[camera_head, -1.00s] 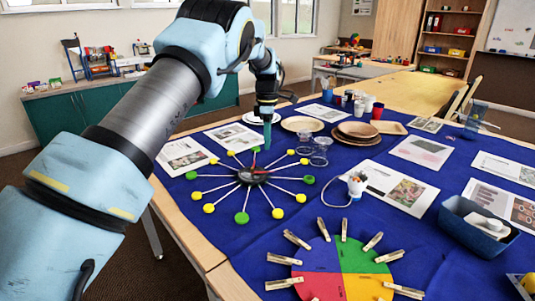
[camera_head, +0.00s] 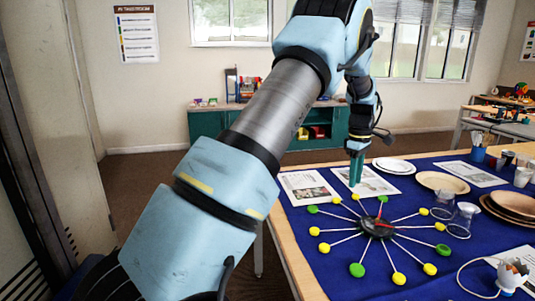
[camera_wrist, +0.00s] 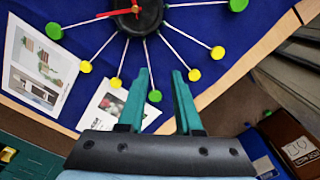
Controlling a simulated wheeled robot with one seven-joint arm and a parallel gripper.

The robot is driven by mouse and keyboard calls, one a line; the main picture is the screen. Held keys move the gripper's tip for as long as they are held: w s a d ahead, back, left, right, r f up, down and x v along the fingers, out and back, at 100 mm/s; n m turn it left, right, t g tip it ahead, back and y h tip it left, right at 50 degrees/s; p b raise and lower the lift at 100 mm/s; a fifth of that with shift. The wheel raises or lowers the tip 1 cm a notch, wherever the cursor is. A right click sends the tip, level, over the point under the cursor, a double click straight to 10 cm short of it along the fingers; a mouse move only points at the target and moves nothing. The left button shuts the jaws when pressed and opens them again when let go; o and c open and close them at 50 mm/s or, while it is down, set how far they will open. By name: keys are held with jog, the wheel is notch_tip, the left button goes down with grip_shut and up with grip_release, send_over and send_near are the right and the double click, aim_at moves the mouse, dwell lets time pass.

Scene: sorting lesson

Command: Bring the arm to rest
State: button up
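My arm reaches out over the table's left side. My gripper (camera_head: 356,170) points down near the table's back left edge, behind the dark hub (camera_head: 376,226) with white spokes and yellow and green ends. In the wrist view my gripper (camera_wrist: 161,82) has its two green fingers parted, with nothing between them. The hub (camera_wrist: 137,15) shows at the top of that view, just beyond the fingertips, with a red pointer. My gripper is apart from the spokes as far as I can see.
A green cabinet (camera_head: 205,126) stands at the back wall.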

jog(key=s+a+r+m, duration=0.1)
jog(key=s+a+m, duration=0.15)
jog(key=a, duration=0.85)
jog(key=s+a+r+m, duration=0.1)
jog(key=s+a+m, duration=0.15)
jog(key=a, duration=0.85)
jog(key=s+a+f+m+t, duration=0.1)
jog(key=s+a+m, duration=0.3)
jog(key=s+a, duration=0.9)
jog(key=s, duration=0.2)
jog(key=shift+s+a+m, duration=0.15)
jog(key=shift+s+m, duration=0.15)
jog(key=shift+m, duration=0.1)
jog(key=shift+f, duration=0.1)
